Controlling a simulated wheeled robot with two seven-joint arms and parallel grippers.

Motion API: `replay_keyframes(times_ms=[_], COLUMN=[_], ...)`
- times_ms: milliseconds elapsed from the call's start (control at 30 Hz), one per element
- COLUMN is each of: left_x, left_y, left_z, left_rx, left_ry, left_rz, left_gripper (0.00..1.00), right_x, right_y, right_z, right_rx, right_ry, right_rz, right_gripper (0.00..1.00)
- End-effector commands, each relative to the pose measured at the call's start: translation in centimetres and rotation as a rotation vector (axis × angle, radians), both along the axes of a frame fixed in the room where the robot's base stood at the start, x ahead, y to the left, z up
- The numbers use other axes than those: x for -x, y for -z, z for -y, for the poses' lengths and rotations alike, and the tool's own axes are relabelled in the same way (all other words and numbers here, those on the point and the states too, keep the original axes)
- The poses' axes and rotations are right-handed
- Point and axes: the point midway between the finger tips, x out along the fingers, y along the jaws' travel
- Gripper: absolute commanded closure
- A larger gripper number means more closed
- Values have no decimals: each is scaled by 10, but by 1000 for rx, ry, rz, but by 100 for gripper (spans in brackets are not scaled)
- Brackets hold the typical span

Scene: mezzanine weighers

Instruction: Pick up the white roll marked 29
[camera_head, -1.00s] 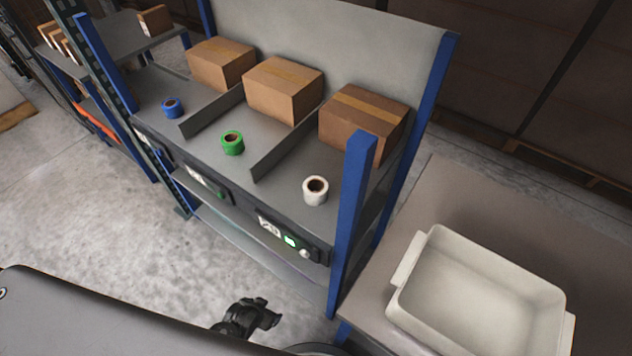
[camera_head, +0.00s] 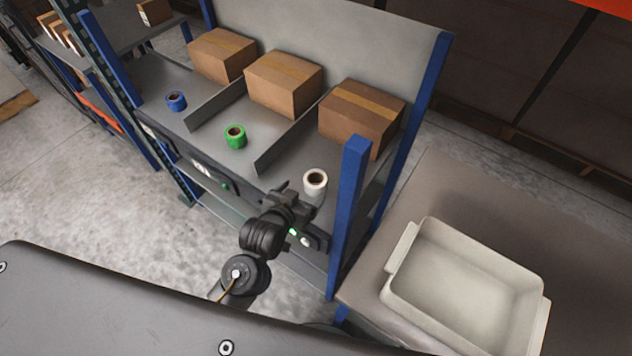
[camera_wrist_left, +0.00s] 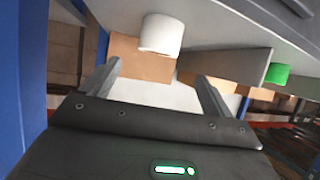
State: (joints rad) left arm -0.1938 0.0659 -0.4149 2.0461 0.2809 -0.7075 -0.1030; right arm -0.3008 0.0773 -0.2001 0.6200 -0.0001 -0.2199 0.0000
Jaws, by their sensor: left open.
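The white roll (camera_head: 315,182) stands on end, with a brown core, near the front edge of the right-hand shelf bay. No number is legible on it. My left gripper (camera_head: 296,192) is just in front and left of the roll, by the shelf's front edge, and appears apart from it. In the left wrist view, the white roll (camera_wrist_left: 162,34) shows ahead, between and beyond the two spread fingers (camera_wrist_left: 158,85), with nothing between them. My right gripper is not in view.
Dividers (camera_head: 285,143) separate the bays. A green roll (camera_head: 236,137) and a blue roll (camera_head: 176,101) stand to the left. A cardboard box (camera_head: 362,118) sits behind the white roll. A blue post (camera_head: 347,220) rises close on its right. An empty cream tray (camera_head: 401,250) lies right.

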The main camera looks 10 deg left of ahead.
Motion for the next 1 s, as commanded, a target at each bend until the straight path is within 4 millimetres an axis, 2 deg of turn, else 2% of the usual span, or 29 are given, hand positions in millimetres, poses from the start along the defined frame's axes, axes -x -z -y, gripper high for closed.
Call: replay_keyframes(times_ms=[133, 400, 700, 1000], left_x=[-8, -43, -53, -86], left_y=[3, 20, 25, 41], left_z=[2, 9, 11, 20], left_rx=[-1, 0, 1, 0], left_ry=[0, 0, 0, 0], left_rz=[1, 0, -1, -2], left_gripper=[13, 13, 13, 13], right_x=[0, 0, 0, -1], right_y=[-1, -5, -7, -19], right_z=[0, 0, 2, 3], right_rx=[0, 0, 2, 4], right_ry=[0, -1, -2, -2], right_rz=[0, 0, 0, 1], right_gripper=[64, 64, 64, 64])
